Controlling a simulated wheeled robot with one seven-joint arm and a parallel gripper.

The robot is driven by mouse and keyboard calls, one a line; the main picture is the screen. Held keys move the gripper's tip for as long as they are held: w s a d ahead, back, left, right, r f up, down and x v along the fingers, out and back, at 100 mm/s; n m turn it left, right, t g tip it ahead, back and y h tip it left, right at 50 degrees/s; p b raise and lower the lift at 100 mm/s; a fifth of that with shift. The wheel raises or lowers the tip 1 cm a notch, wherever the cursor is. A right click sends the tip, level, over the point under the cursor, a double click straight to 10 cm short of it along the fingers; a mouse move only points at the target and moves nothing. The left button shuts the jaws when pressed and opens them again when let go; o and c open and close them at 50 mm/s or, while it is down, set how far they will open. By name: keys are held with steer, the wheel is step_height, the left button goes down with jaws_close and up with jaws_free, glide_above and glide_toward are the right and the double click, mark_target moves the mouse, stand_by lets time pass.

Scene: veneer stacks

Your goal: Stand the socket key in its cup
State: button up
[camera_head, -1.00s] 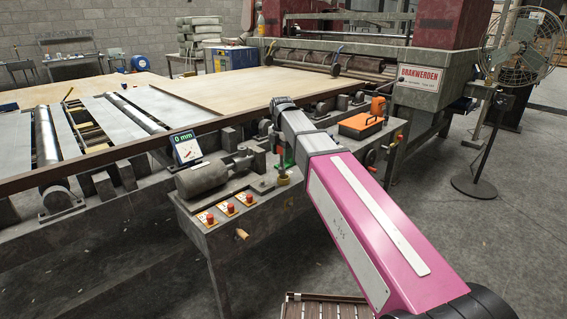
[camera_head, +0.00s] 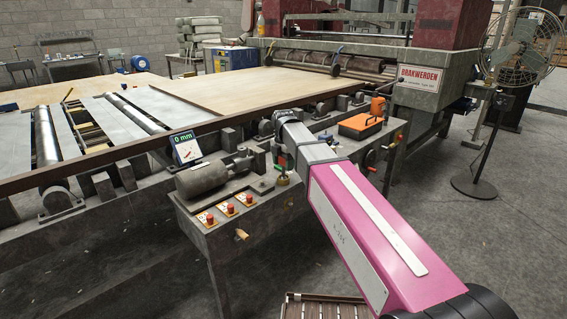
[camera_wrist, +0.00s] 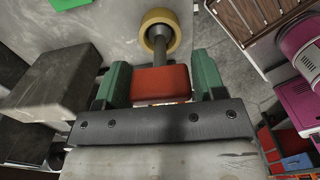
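My gripper (camera_wrist: 160,88) has two green fingers, one on each side of a red block-like handle (camera_wrist: 160,82), which I take for the socket key's; it is shut on it. A short piece of metal shaft shows beyond the handle, towards a yellow-rimmed round cup (camera_wrist: 148,42). Whether the shaft is inside the cup or only in front of it, I cannot tell. In the head view the cup (camera_head: 283,181) is small and stands on the machine's side shelf, just below my gripper. The key is mostly hidden there by my gripper and arm.
On the shelf, a grey motor (camera_head: 202,180) and red push buttons (camera_head: 229,208) lie left of the cup. A gauge reading 0 mm (camera_head: 186,148) stands behind. An orange box (camera_head: 361,125) lies to the right. A standing fan (camera_head: 520,45) is far right.

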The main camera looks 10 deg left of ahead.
steer(key=shift+o, duration=0.9)
step_height(320, 180, up, 12)
steer(key=s+d+f+m, duration=0.3)
steer(key=d+f+m, duration=0.45)
steer(key=f, duration=0.25)
steer(key=s+d+f+m, duration=0.3)
steer(key=d+f+m, duration=0.4)
steer(key=d+f, duration=0.3)
steer(key=s+d+f+m, duration=1.1)
steer(key=f+m, duration=0.2)
steer(key=f, duration=0.1)
steer(key=shift+s+f, duration=0.15)
steer(key=shift+m, duration=0.25)
